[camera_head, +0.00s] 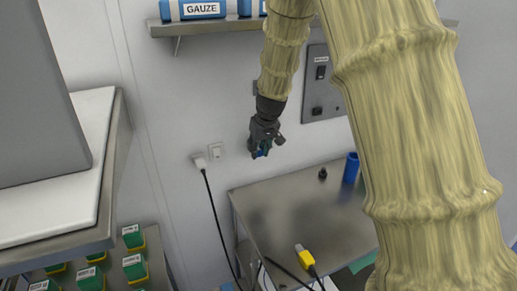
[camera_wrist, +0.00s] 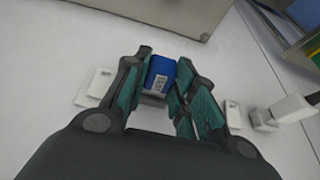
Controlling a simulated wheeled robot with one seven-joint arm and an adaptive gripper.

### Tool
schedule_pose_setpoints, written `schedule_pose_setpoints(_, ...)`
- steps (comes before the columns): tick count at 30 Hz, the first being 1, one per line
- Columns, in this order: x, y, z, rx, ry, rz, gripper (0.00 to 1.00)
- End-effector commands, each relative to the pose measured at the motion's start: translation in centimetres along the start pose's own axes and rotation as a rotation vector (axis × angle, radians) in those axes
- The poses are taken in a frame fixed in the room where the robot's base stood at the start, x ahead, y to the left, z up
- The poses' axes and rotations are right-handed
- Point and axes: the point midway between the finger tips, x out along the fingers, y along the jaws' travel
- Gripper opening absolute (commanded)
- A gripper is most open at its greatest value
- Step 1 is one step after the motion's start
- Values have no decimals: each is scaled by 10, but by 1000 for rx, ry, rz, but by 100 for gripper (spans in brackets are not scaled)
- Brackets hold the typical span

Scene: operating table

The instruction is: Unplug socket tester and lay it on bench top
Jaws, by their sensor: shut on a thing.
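The socket tester is a small blue block with a white label, between the fingers in the wrist view (camera_wrist: 161,70). In the head view only a bit of its blue (camera_head: 262,153) shows below the fingers. My gripper (camera_head: 264,143) is shut on it, close to the wall and above the steel bench top (camera_head: 290,205). In the wrist view, my gripper (camera_wrist: 160,92) has its teal finger pads on both sides of the tester. A pale piece lies just below the tester there; I cannot tell whether the tester sits in a socket.
A white plug (camera_head: 200,161) with a black cord is in the wall beside an outlet (camera_head: 215,152). The bench holds a blue cup (camera_head: 351,168), a small black item (camera_head: 322,174) and a yellow device (camera_head: 304,256). A shelf (camera_head: 225,26) is above. The bench's middle is clear.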

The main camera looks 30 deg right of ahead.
Motion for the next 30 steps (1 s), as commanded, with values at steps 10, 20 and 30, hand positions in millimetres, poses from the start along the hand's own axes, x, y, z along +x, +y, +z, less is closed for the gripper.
schedule_pose_setpoints(10, -2, 0, -1, 1, -13, 0, 0)
schedule_pose_setpoints(20, -3, 0, -1, 1, -29, 0, 0)
schedule_pose_setpoints(30, -4, 0, -2, 0, -45, 1, 0)
